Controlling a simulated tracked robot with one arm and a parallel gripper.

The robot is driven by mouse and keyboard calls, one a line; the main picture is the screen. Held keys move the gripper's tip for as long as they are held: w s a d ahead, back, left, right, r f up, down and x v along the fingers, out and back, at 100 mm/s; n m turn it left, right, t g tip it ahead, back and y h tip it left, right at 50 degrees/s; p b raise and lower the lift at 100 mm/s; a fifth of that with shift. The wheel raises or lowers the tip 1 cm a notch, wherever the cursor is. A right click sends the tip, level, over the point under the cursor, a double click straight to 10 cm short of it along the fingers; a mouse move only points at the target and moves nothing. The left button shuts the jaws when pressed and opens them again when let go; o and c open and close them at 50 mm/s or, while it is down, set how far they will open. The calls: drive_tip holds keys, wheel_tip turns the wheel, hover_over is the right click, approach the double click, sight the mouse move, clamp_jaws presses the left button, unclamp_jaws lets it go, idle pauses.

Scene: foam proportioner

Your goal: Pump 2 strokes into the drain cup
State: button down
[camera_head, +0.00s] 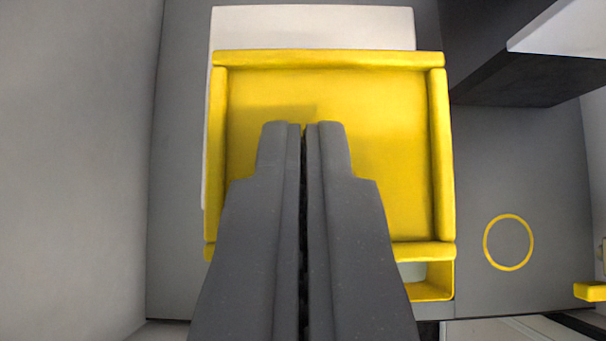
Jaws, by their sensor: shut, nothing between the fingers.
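My gripper (304,128) is shut and empty. Its two dark grey fingers lie side by side over a yellow tray (385,150) with raised rims. How high the fingertips are above the tray floor I cannot tell. A small yellow pocket (433,280) joins the tray's near right corner, and something pale (411,271) shows inside it, partly hidden by the fingers. I cannot make out a pump or clearly identify a drain cup in this view.
A white panel (310,25) lies under the tray's far and left edges. A yellow ring (508,242) marks the grey floor at right. A small yellow part (590,291) sits at the right edge. A dark block (500,60) stands at upper right, and a grey wall (75,160) at left.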

drive_tip(key=shift+f, duration=0.1)
wheel_tip(320, 180, down, 5)
drive_tip(key=b, duration=0.3)
drive_tip(key=shift+s, duration=0.15)
drive_tip(key=shift+s+f, duration=0.1)
drive_tip(key=shift+f, duration=0.05)
drive_tip(key=v, duration=1)
drive_tip(key=shift+w+r+b, duration=0.35)
drive_tip(key=shift+b, duration=0.1)
